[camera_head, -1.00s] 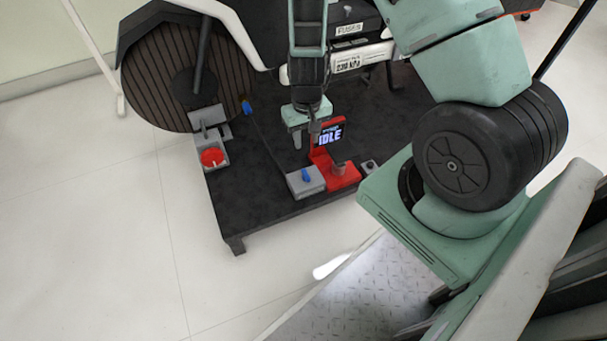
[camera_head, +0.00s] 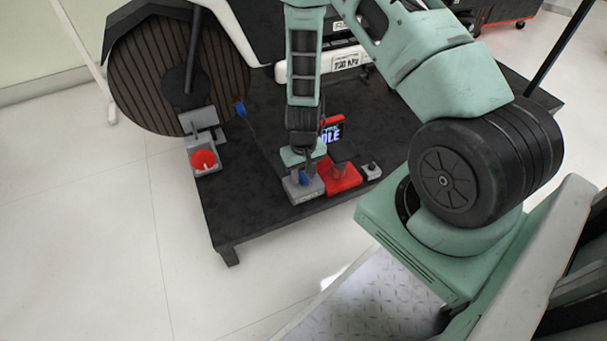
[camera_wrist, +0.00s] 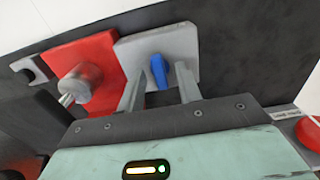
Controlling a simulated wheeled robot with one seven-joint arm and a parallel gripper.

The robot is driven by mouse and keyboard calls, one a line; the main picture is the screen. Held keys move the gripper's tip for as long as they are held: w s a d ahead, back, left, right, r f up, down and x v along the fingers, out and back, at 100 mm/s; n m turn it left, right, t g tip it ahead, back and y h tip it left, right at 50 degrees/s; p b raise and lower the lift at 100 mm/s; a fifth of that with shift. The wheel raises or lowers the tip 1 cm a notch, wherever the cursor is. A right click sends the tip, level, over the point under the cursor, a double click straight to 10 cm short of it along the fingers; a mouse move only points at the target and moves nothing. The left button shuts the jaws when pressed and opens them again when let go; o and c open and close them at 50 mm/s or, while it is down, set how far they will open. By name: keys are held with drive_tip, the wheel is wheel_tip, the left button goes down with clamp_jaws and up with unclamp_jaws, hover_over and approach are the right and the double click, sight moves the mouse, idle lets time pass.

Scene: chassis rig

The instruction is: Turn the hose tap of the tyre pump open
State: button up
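The hose tap is a small blue lever (camera_head: 304,178) on a grey block (camera_head: 308,195) at the front edge of the dark platform. In the wrist view the blue lever (camera_wrist: 160,72) stands out from the face of the grey block (camera_wrist: 183,42). My gripper (camera_wrist: 160,80) is open, with one finger on each side of the lever and gaps visible between. In the head view my gripper (camera_head: 303,164) is just above the block and partly covers it. The red pump (camera_head: 340,178) with its lit display stands right beside the block.
A red round knob (camera_head: 204,159) on a grey bracket is at the platform's left. A large ribbed wheel (camera_head: 165,75) stands behind it. A blue-ended hose piece (camera_head: 240,107) is near the wheel. A small grey fitting (camera_head: 371,170) is right of the pump.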

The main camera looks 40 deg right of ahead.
clamp_jaws()
drive_tip(key=shift+r+m+p, duration=0.1)
drive_tip(key=shift+m+p, duration=0.2)
drive_tip(key=shift+p, duration=0.1)
drive_tip(key=m+p, duration=0.3)
drive_tip(key=shift+r+m, duration=0.15)
drive_tip(key=shift+m, duration=0.25)
drive_tip(key=m+p, duration=0.3)
drive_tip(key=m, duration=0.1)
drive_tip(key=shift+m+p, duration=0.3)
drive_tip(key=m+p, duration=0.3)
drive_tip(key=m, duration=0.1)
drive_tip(key=shift+f+m+p, duration=0.2)
drive_tip(key=shift+m+p, duration=1.1)
drive_tip(key=shift+m, duration=1.1)
